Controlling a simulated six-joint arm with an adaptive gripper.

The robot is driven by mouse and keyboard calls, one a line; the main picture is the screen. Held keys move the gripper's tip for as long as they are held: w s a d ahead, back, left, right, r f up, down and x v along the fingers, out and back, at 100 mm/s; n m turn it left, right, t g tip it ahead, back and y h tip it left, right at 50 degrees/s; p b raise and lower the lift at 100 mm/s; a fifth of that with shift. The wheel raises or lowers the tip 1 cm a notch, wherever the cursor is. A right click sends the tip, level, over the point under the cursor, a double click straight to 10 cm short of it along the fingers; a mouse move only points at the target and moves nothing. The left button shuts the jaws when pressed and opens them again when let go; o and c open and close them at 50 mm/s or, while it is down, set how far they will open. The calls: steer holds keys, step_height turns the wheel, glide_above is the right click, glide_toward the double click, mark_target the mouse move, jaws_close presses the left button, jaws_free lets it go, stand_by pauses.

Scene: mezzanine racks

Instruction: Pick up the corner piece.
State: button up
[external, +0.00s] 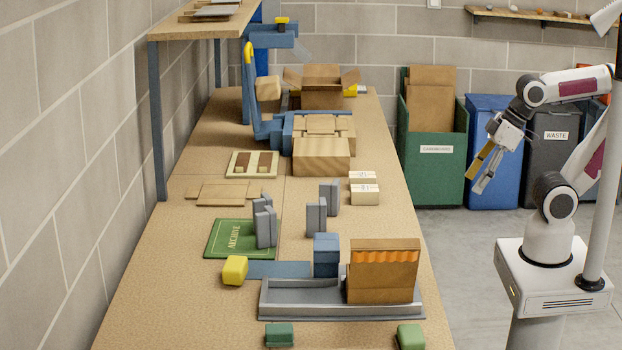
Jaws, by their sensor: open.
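Grey upright pieces that look like corner pieces stand on the long table (150,270). One group (265,228) stands on a green mat marked ARCHIVE (228,240). A second grey piece (316,217) stands to its right, and a third (330,194) stands a little farther back. Their exact shapes are too small to make out, so I cannot tell which one the task names.
A grey tray (290,297) holds a brown box at the front, with a blue block (326,255) and yellow block (235,270) nearby. Wooden boxes (321,157) and a blue machine (262,128) stand behind. Bins (490,180) stand right of the table. A shelf overhangs the back left.

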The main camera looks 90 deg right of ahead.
steer(key=w+d+f+t+h, duration=0.1)
steer(key=w+d+f+t, duration=0.1)
steer(key=w+d, duration=0.65)
steer(key=w+d+f+t+h, duration=0.1)
steer(key=w+d, duration=0.2)
steer(key=w, duration=1)
steer(key=t+y, duration=0.3)
steer(key=t, duration=0.2)
glide_toward(316, 217)
steer(key=shift+w+d+f+n, duration=0.15)
steer(key=shift+d+f, duration=0.05)
steer(key=shift+d, duration=0.5)
steer(key=shift+w+d+f+n, duration=0.1)
steer(key=shift+d+f+n, duration=0.1)
steer(key=shift+d, duration=0.5)
steer(key=shift+x, duration=1.3)
